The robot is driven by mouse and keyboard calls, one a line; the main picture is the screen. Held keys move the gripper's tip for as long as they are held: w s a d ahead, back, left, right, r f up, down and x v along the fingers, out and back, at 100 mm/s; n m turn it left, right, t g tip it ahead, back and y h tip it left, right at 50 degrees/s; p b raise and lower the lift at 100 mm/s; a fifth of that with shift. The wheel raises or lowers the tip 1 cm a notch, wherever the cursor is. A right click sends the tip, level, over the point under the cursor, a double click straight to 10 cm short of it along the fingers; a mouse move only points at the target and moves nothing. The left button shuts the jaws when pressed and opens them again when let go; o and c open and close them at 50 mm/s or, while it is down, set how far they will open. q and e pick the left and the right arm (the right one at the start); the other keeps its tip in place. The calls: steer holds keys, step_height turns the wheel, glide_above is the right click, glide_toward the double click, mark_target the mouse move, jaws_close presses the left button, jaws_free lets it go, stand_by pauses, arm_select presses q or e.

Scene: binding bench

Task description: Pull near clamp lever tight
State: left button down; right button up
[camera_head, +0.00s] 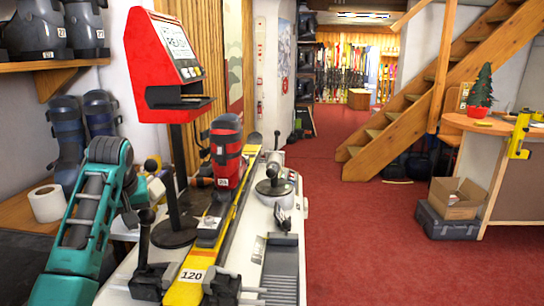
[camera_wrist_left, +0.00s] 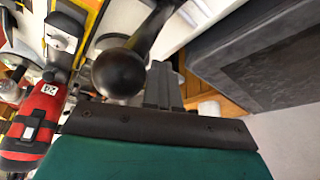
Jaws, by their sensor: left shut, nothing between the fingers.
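The near clamp lever (camera_head: 144,243) is a black arm with a round ball knob, standing roughly upright on a black clamp at the near left edge of the bench. In the left wrist view its black ball knob (camera_wrist_left: 118,73) is large and close. My left gripper (camera_head: 131,217) is beside the knob, on its left in the head view. Its dark fingers (camera_wrist_left: 163,86) are shut and empty in the wrist view, with the knob beside them and not between them. Whether they touch the knob I cannot tell. My right gripper is not in view.
A yellow ski (camera_head: 188,285) labelled 120 runs along the white bench, with a red boot (camera_head: 226,150) on it. A red kiosk (camera_head: 165,60) stands behind the lever on a black post. Red floor (camera_head: 365,240) is clear at right.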

arm_select(q)
steer(key=shift+a, duration=0.15)
step_height(320, 180, up, 9)
steer(key=a, duration=0.1)
steer(key=shift+a, duration=0.15)
stand_by(1.0)
